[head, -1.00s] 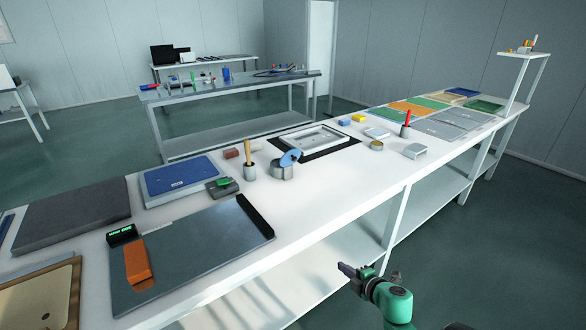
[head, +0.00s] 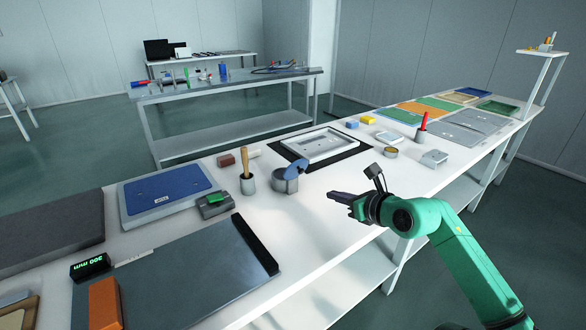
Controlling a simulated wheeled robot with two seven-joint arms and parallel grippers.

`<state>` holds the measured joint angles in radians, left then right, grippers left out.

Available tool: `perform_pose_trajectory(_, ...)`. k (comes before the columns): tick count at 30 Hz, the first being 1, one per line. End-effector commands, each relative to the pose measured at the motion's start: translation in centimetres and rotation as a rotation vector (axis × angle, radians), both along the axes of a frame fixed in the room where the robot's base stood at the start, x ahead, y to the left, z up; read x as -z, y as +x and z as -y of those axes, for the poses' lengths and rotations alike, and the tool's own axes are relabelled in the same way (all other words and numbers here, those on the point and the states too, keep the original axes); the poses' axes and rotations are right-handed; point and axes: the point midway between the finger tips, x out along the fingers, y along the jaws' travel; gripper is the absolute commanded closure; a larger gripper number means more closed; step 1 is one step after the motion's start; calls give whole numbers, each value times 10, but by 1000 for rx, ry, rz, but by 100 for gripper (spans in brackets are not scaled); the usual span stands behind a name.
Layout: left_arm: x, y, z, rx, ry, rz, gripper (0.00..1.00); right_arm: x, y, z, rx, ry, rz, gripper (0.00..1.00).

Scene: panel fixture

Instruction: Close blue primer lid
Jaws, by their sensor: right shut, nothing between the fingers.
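The blue primer lid (head: 297,170) is tilted up, standing open at the right side of a round grey tin (head: 284,182) on the white bench. My right gripper (head: 331,196) is over the bench near its front edge, to the right of the tin and apart from it. Its dark fingers point left toward the tin; they are shut and empty. My left gripper is out of view.
A grey cup with a wooden-handled tool (head: 247,172) stands just left of the tin. A white frame on a black mat (head: 321,145) lies behind it. A dark plate (head: 190,272) lies at the front left. Bare bench surrounds my right gripper.

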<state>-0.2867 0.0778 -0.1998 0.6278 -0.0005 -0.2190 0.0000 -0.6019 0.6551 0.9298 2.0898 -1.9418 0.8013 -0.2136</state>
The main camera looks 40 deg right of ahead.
Motion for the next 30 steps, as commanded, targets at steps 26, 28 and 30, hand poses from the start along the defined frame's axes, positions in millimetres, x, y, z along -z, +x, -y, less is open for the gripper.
perform_pose_trajectory(26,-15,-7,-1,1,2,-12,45,24,125,12,2,-1,2,100)
perform_pose_trajectory(28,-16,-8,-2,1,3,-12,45,23,128,12,1,0,1,100)
perform_pose_trajectory(30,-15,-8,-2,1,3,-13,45,24,129,12,1,0,0,100)
